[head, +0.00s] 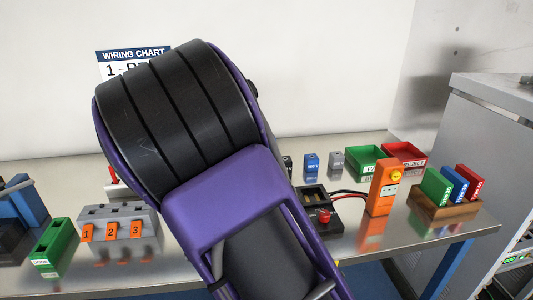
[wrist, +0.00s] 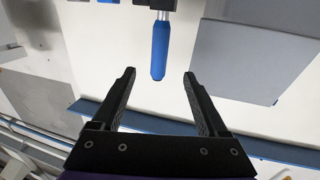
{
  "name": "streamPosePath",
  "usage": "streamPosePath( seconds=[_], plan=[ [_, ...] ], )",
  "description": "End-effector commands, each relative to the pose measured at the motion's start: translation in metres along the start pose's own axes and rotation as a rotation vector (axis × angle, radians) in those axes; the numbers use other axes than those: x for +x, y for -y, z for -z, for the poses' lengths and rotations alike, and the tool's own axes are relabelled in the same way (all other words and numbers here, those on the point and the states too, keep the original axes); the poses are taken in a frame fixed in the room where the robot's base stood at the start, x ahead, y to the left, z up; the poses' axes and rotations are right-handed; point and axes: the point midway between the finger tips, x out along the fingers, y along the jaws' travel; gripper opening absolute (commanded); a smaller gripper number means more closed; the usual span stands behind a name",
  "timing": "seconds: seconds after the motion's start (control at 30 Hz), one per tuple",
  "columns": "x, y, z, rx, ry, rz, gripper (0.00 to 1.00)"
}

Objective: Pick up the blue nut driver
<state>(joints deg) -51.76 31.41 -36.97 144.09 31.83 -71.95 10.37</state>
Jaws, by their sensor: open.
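The blue nut driver (wrist: 159,48) shows in the wrist view at the top middle. Its blue handle points down in the picture, and its metal shaft runs up into a dark holder at the top edge. My gripper (wrist: 159,73) is open and empty. The handle's end lies between the two fingertips in the picture, with a gap on both sides. How far it is in depth I cannot tell. In the head view my purple and black arm fills the middle, and neither the driver nor my fingers show there.
A grey panel (wrist: 255,55) is right of the driver in the wrist view. In the head view, the metal bench (head: 450,225) carries a grey numbered block (head: 118,218), an orange meter (head: 383,187), a green bin (head: 366,160), a red bin (head: 405,158) and a wooden rack (head: 440,208). A grey cabinet stands at right.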

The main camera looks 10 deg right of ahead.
Motion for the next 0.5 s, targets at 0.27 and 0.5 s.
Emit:
streamPosePath(
  seconds=[0.27, 0.5],
  plan=[
    [0.056, -0.001, -0.001, -0.002, -0.002, -0.003, 0.77],
    [0.102, 0.000, 0.000, -0.001, -0.002, 0.000, 0.77]
  ],
)
